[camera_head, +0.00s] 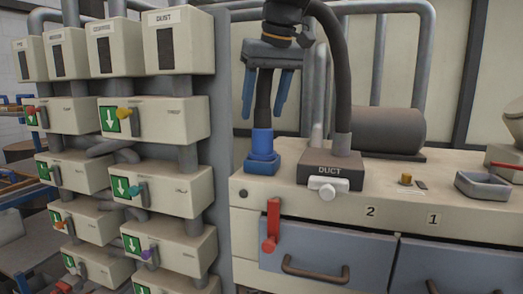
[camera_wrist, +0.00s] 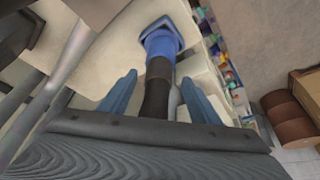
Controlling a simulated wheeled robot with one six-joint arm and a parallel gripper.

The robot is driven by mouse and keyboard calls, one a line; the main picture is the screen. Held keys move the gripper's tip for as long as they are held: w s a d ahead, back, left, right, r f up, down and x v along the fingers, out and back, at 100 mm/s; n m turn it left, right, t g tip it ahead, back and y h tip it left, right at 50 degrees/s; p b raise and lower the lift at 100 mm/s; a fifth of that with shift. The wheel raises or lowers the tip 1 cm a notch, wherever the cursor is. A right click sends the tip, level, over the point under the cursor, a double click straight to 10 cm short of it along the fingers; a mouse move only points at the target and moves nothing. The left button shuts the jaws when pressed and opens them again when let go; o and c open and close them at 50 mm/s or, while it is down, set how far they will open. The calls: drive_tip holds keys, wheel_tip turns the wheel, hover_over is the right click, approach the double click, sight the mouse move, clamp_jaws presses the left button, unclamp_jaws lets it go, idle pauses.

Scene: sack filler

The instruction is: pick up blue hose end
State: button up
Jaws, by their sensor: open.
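The blue hose end (camera_head: 262,143) stands upright in a square blue base (camera_head: 261,163) at the left end of the cream counter. A black hose rises from its top. My gripper (camera_head: 265,112) is above it, pointing down, with its two blue fingers apart on either side of the black hose. The fingertips are above the blue part and not closed on anything. In the wrist view the blue hose end (camera_wrist: 160,42) lies beyond the fingertips, with the black hose (camera_wrist: 158,85) running between my gripper's fingers (camera_wrist: 158,79).
A dark DUCT box (camera_head: 331,171) with a thick hose stands just right of the blue base. A red lever (camera_head: 272,225) hangs on the counter front. A grey cylinder (camera_head: 388,130) and a tray (camera_head: 482,185) are further right. Cream valve boxes (camera_head: 155,118) fill the left.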

sight(260, 123)
drive_tip(key=shift+p+x, duration=0.9)
drive_tip(key=shift+x, duration=1.75)
drive_tip(key=shift+w, duration=0.15)
drive_tip(key=c, duration=1.4)
drive_tip(key=shift+r, duration=0.1)
clamp_jaws()
